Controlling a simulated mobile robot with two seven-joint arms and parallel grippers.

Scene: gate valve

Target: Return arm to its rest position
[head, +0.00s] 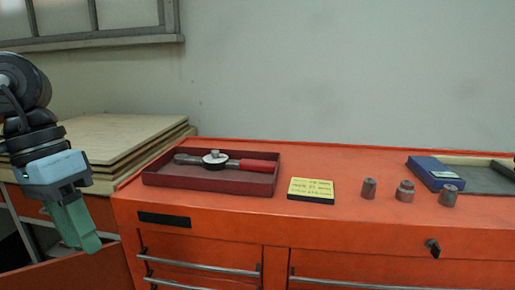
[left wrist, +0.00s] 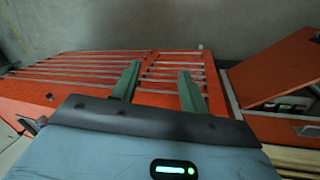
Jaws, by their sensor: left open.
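My left gripper (head: 82,228) is at the left edge of the head view, pointing down in front of the cabinet's left end and apart from everything on its top. In the left wrist view its two green fingers (left wrist: 158,88) stand apart with nothing between them. My right gripper is in neither view. On the orange cabinet (head: 330,165) a dark red tray (head: 160,181) holds a tool with a red handle (head: 258,165) and a round white-and-black part (head: 215,158).
A yellow-labelled block (head: 311,189) and several metal sockets (head: 405,191) stand right of the tray. A blue box (head: 434,172) lies beside a grey mat (head: 482,179) at far right. Stacked boards (head: 120,138) lie behind my left arm. An open orange drawer or panel (head: 75,272) is below the gripper.

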